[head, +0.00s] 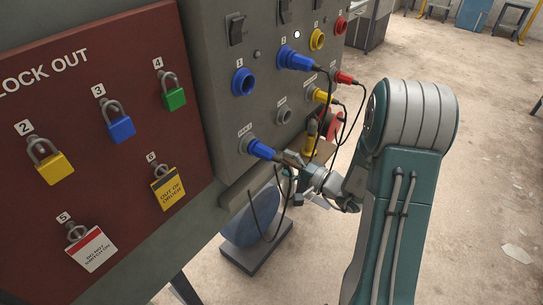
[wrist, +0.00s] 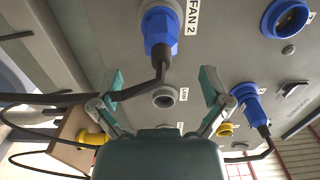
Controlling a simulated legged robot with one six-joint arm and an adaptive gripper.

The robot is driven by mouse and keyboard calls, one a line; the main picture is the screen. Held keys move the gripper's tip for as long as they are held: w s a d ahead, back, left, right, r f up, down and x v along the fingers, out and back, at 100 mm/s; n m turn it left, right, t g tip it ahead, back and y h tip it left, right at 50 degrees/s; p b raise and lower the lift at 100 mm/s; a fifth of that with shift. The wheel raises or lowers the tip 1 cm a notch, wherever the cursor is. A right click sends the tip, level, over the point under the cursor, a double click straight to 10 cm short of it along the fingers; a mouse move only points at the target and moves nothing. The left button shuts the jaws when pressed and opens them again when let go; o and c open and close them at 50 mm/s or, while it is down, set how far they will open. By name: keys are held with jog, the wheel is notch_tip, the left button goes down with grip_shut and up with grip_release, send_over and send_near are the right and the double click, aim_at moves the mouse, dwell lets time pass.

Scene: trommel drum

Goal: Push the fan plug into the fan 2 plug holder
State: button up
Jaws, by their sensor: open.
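The blue fan plug (wrist: 159,42) sits at the holder labelled FAN 2 in the wrist view, with its black cable hanging from its back end. It also shows in the head view (head: 262,151) at the lower part of the grey panel. The fan 2 plug holder (head: 246,144) is mostly covered by the plug; how deep the plug sits is hard to tell. My gripper (wrist: 160,76) is open and empty, its fingers spread to either side of the cable and just short of the plug. In the head view my gripper (head: 297,170) is right behind the plug.
An empty blue socket (head: 243,82) is above. Another blue plug (head: 295,58) with a cable is at upper right. An empty grey socket (wrist: 164,97) faces my gripper. Yellow and red plugs with loose cables crowd the panel's right edge. Padlocks hang on the red board (head: 75,130).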

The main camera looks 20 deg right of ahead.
jog(key=v, duration=0.5)
jog(key=shift+s+d, duration=0.1)
jog(key=s+a+r+n+g, duration=0.3)
jog(key=s+a+n+g, duration=0.1)
jog(key=s+a+g, duration=0.25)
jog(key=s+a+r+n+g, duration=0.4)
jog(key=s+a+g, duration=0.15)
jog(key=a, duration=0.25)
jog(key=s+d+r+n+t+h, duration=0.2)
jog(key=s+d+r+h, duration=0.3)
jog(key=h, duration=0.6)
jog(key=s+r+t, duration=0.1)
jog(key=s+r, duration=0.1)
jog(key=s, duration=0.1)
jog(key=shift+d, duration=0.2)
jog(key=shift+s+r, duration=0.1)
jog(key=shift+s, duration=0.05)
dwell(0.5)
